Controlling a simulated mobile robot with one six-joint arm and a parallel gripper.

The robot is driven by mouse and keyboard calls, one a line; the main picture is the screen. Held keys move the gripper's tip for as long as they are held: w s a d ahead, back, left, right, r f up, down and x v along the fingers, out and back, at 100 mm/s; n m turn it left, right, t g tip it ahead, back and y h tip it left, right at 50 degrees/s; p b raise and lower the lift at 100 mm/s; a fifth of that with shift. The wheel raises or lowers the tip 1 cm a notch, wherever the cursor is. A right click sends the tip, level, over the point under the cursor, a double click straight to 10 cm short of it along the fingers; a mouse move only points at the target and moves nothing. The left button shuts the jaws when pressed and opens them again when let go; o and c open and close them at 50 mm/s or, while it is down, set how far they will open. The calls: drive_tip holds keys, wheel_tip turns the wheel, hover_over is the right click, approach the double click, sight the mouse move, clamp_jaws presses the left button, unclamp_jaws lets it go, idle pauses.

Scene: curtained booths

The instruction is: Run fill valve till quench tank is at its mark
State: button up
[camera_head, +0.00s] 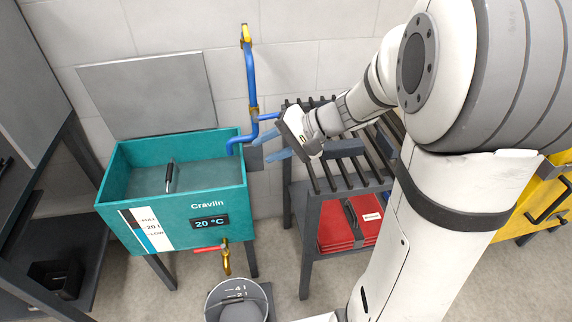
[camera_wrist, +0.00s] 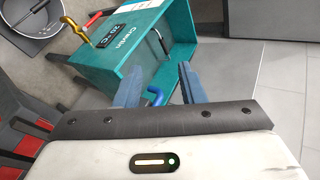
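The teal quench tank (camera_head: 222,200) stands at left with an open top. Its front has a FULL/20 L/LOW level strip (camera_head: 148,228) and a display reading 20 °C. The exact level is too small to read surely. A blue fill pipe (camera_head: 250,75) runs down the wall and bends over the tank's right rim. A brass fitting with a short blue lever (camera_head: 268,117), apparently the fill valve, sits on it. My gripper (camera_head: 268,148) is open and empty, right of the pipe's lower bend and below the lever. In the wrist view its fingers (camera_wrist: 162,92) straddle the pipe's end in the picture; contact cannot be told.
A red-handled brass tap (camera_head: 224,250) is on the tank's lower front, above a grey bucket (camera_head: 238,300). A dark slatted rack (camera_head: 340,180) with red cases (camera_head: 350,225) below stands at right, under my arm. A dark bench (camera_head: 60,215) stands left.

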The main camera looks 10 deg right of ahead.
drive_tip(key=s+r+n+g+h+p, duration=0.1)
drive_tip(key=s+h, duration=0.1)
drive_tip(key=s, duration=0.3)
drive_tip(key=s+d+r+n+g+h+p, duration=0.1)
drive_tip(key=s+n+h+p, duration=0.1)
drive_tip(key=s, duration=0.3)
drive_tip(key=shift+s+r+g+h+p, duration=0.3)
drive_tip(key=shift+s+h, duration=0.05)
drive_tip(key=shift+h, duration=0.25)
drive_tip(key=shift+c, duration=0.4)
